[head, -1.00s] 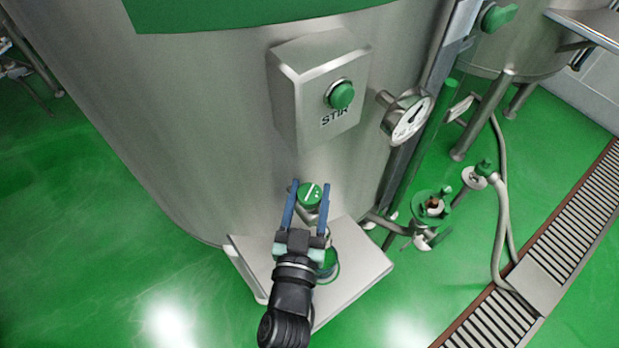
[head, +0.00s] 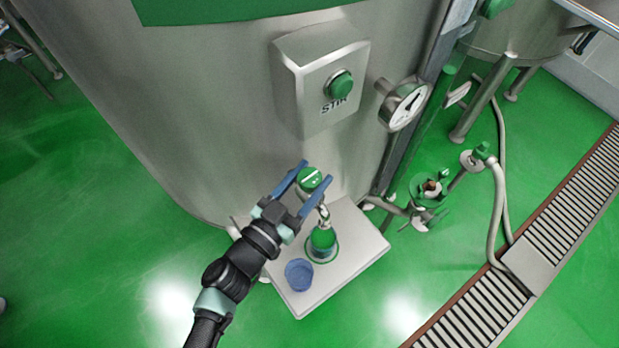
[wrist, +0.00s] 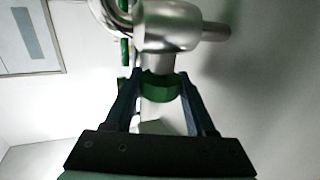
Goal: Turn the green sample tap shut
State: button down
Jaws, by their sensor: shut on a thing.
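The green sample tap knob (head: 311,179) with a white line on top sits on a short metal body low on the tank wall. The wrist view shows the green knob (wrist: 160,88) under the shiny tap body (wrist: 168,27). My gripper (head: 318,176) has its two blue fingers on either side of the knob and is shut on it. Below the spout stands a small bottle (head: 322,240) with green in it, on a pale metal shelf (head: 350,262). A blue cup (head: 299,275) stands beside the bottle.
Above the tap is a grey box (head: 318,72) with a green STIR button (head: 340,85). A round gauge (head: 404,106) sticks out to the right. A hose (head: 499,200) and a floor drain (head: 480,310) lie further right.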

jog(key=shift+f+m+g+h+b, duration=0.1)
jog(key=shift+m+g+h+b, duration=0.2)
jog(key=shift+m+g+h, duration=0.15)
jog(key=shift+c, duration=1.2)
grip_release()
jog(key=b+v, duration=0.3)
jog(key=v, duration=1)
